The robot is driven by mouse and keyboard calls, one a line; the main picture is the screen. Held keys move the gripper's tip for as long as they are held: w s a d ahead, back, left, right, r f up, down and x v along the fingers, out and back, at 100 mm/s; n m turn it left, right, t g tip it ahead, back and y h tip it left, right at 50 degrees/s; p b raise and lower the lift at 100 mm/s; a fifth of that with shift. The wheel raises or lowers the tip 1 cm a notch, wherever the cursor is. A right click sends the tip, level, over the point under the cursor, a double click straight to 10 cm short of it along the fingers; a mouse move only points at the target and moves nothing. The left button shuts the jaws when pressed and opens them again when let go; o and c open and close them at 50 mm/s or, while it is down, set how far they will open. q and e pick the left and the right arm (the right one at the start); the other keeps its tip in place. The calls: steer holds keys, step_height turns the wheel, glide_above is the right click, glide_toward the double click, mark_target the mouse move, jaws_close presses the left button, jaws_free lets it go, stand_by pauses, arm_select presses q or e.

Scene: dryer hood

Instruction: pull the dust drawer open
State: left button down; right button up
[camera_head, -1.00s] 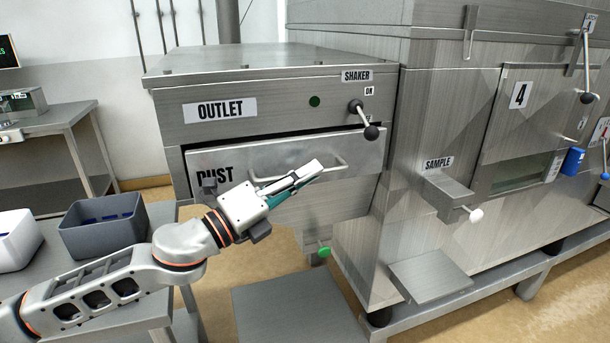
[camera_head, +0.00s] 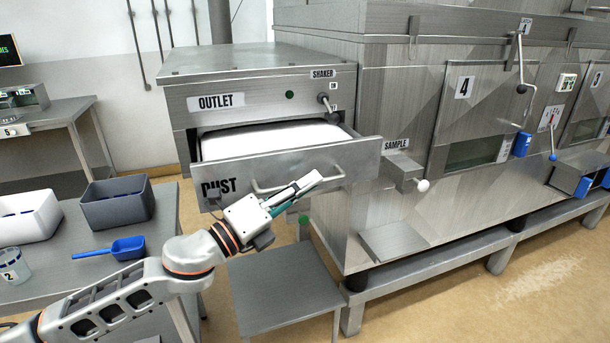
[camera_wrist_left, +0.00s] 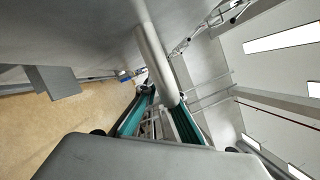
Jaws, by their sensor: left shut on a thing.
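The dust drawer (camera_head: 352,160) is a metal drawer marked DUST, below the OUTLET panel (camera_head: 265,98). It stands pulled out from its housing, and white material (camera_head: 265,139) shows inside. Its bar handle (camera_head: 262,188) is on the front face; the wrist view shows the bar (camera_wrist_left: 157,62) running between my fingers. My left gripper (camera_head: 310,181) is shut on the handle. It covers part of the handle in the head view. My right gripper is not in view.
A side table at left holds a white bin (camera_head: 25,217), a dark grey bin (camera_head: 117,203) and a blue scoop (camera_head: 112,248). A low metal platform (camera_head: 283,290) lies below the drawer. The shaker lever (camera_head: 328,108) is above it. The sample port (camera_head: 402,170) is to the right.

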arm_select(q)
steer(key=shift+s+d+p, duration=0.25)
steer(key=shift+s+p, duration=0.1)
steer(key=shift+s, duration=0.45)
steer(key=shift+s+d+p, duration=0.25)
steer(key=shift+s+p, duration=0.05)
steer(key=shift+s, duration=0.45)
steer(key=c, duration=2.2)
jaws_free()
steer(key=shift+o, duration=0.2)
steer(key=shift+a, duration=0.1)
steer(key=v, duration=1.2)
steer(key=shift+f, duration=0.2)
